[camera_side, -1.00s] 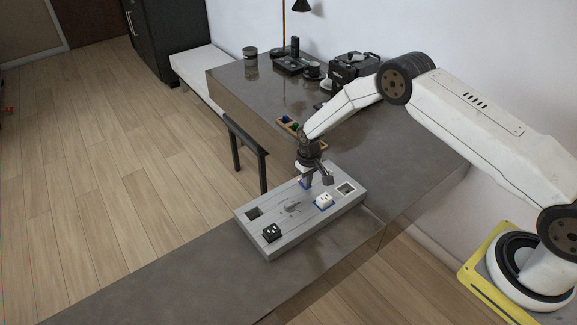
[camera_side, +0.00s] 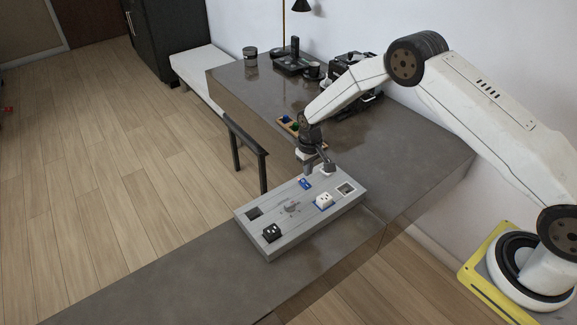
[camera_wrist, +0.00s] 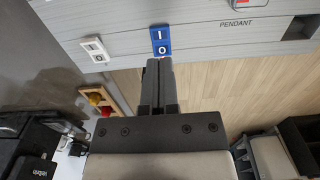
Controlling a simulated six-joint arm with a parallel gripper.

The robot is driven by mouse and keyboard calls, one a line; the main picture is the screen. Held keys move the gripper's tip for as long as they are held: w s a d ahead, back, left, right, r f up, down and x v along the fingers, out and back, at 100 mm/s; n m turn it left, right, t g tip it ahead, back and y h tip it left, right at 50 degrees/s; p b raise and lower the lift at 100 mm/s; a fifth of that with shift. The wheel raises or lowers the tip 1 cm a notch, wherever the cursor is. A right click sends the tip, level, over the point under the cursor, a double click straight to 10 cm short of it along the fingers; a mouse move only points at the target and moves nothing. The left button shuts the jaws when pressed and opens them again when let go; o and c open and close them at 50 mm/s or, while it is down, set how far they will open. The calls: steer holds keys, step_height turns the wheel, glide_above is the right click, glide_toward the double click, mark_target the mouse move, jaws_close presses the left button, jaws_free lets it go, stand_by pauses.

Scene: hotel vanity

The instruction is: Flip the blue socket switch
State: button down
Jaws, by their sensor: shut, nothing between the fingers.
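The blue socket switch (camera_side: 305,183), a small blue rocker, sits on the top of the grey panel (camera_side: 285,230) near its back edge. In the wrist view the blue switch (camera_wrist: 161,40) shows white I and O marks; I cannot tell which side is pressed. My gripper (camera_side: 324,166) is above the panel's back edge, empty. In the wrist view my gripper's fingers (camera_wrist: 158,64) are together, and their tips appear just below the switch with a gap in height hard to judge. A white rocker switch (camera_wrist: 95,48) lies to the left of the blue one.
A dark chair (camera_side: 248,150) stands beside the table.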

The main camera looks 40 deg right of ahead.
mark_target(308, 186)
steer(key=shift+r, duration=1.15)
steer(key=s+r+t, duration=0.1)
steer(key=s+r, duration=0.9)
steer(key=r, duration=0.3)
steer(key=s+r, duration=0.2)
steer(key=s, duration=0.6)
steer(key=s+r+t, duration=0.1)
steer(key=s+r, duration=0.2)
steer(key=s, duration=0.5)
steer(key=shift+t, duration=0.3)
